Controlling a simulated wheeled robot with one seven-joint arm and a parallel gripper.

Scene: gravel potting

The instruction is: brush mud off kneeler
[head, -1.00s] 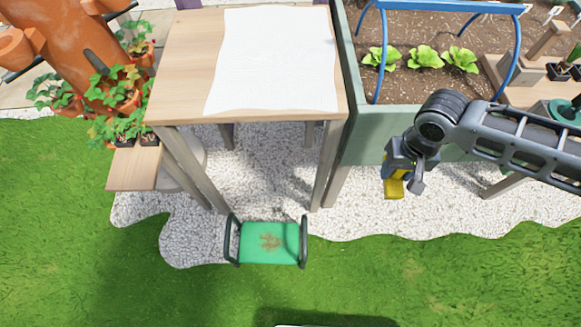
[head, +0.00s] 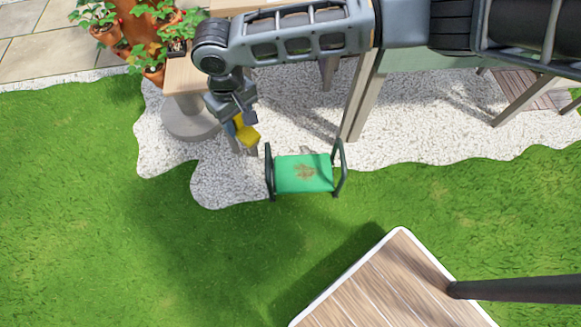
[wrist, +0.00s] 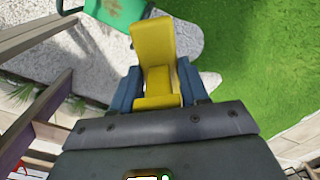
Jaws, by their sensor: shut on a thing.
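The kneeler (head: 290,184) has a green pad between two dark side handles and stands where the gravel meets the grass. A brown mud patch (head: 306,171) lies near the middle of its pad. My gripper (head: 237,124) is up and to the left of the kneeler in the head view. Its blue fingers are shut on a yellow brush (head: 249,136), which also fills the middle of the wrist view (wrist: 153,42). The brush is apart from the kneeler; no bristles can be made out.
A potted-plant stand (head: 183,114) with a round grey base is at the upper left. Table legs (head: 358,100) rise behind the kneeler, with my arm over the tabletop. Open grass (head: 130,250) lies in front and to the left.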

